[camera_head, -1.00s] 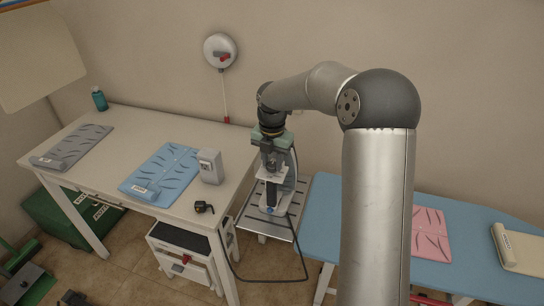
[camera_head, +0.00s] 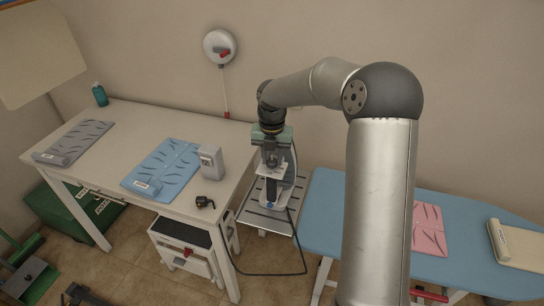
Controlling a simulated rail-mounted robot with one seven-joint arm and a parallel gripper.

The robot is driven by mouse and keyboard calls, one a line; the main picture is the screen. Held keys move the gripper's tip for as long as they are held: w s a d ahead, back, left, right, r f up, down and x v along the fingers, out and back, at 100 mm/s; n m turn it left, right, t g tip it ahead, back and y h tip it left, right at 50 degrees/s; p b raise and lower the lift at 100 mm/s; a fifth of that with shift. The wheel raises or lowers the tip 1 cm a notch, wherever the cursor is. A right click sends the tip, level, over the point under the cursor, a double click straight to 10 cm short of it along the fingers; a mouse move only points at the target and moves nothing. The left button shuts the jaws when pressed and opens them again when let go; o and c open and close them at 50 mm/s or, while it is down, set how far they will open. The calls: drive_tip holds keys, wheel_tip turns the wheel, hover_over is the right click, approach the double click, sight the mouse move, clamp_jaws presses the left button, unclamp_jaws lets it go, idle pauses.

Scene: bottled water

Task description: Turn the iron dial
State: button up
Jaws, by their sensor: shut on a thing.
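The iron (camera_head: 290,180) is a pale grey and dark appliance standing on a ribbed metal rest (camera_head: 254,215) between the white table and the blue ironing board. A dark cord runs down from it. My gripper (camera_head: 271,170) points down at the iron from above and is shut on a part of it. I take that part to be the dial, but the gripper covers it and its setting cannot be read. A small blue spot shows low on the iron's front.
The white table (camera_head: 140,118) holds folded cloths, a grey box (camera_head: 210,162) and a small dark item (camera_head: 205,202). A wall-mounted round device (camera_head: 220,47) hangs behind. The blue ironing board (camera_head: 325,215) lies right, with a pink cloth (camera_head: 429,230). The cord loops above the floor.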

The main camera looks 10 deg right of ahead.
sight(272, 161)
drive_tip(key=o, duration=1)
drive_tip(key=shift+c, duration=0.2)
wheel_tip(272, 161, up, 18)
drive_tip(key=b, duration=0.1)
drive_tip(key=shift+f+b, duration=0.25)
drive_tip(key=shift+b, duration=0.15)
drive_tip(key=shift+s, duration=0.1)
drive_tip(key=s+f+m, duration=0.4)
drive_tip(key=s+m, duration=0.6)
drive_tip(key=s, duration=0.1)
drive_tip(key=s+f+m, duration=0.4)
drive_tip(key=s+m, duration=0.7)
drive_tip(key=s+f+m+t, duration=0.1)
drive_tip(key=s+f+m, duration=0.4)
drive_tip(key=s+m, duration=0.5)
drive_tip(key=shift+s+a+m, duration=0.35)
drive_tip(key=shift+s+m, duration=0.05)
drive_tip(key=shift+s, duration=0.05)
